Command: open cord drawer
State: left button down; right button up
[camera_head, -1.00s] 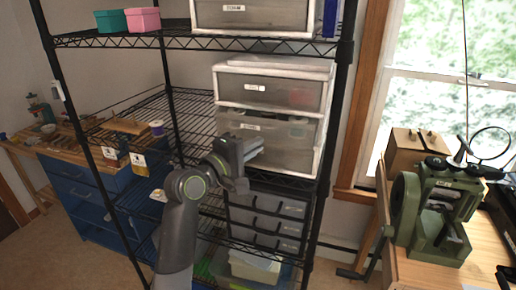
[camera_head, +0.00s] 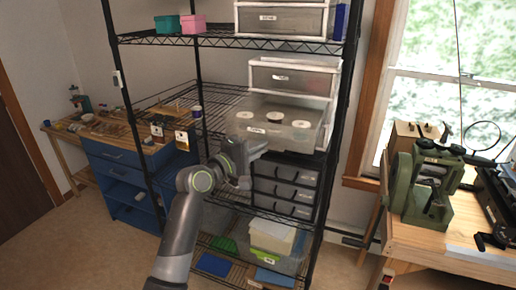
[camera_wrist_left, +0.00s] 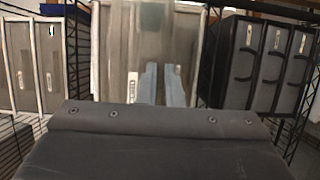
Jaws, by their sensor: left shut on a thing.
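The cord drawer (camera_head: 275,128) is the lower clear drawer of a white-framed plastic unit on the middle shelf. It stands pulled out, its top open, with several round spools (camera_head: 274,117) showing inside. Its labelled front also shows in the left wrist view (camera_wrist_left: 115,60). My left gripper (camera_head: 258,153) is at the lower edge of the drawer's front and is shut on the drawer. Its pale fingers also show in the left wrist view (camera_wrist_left: 162,85), against the drawer front. The exact grip point is hard to make out. My right gripper is not in view.
The upper drawer (camera_head: 290,78) of the unit is shut. Grey drawers in a black frame (camera_head: 283,184) sit just below, close to my left gripper. The black wire rack's post (camera_head: 335,130) stands at right. A bench with a green machine (camera_head: 420,190) is further right.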

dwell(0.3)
pick_arm(q)
jog(key=c, duration=1.6)
grip_release()
jog(key=shift+b+v, duration=2.05)
jog(key=shift+v, duration=6.65)
jog(key=shift+f, duration=0.1)
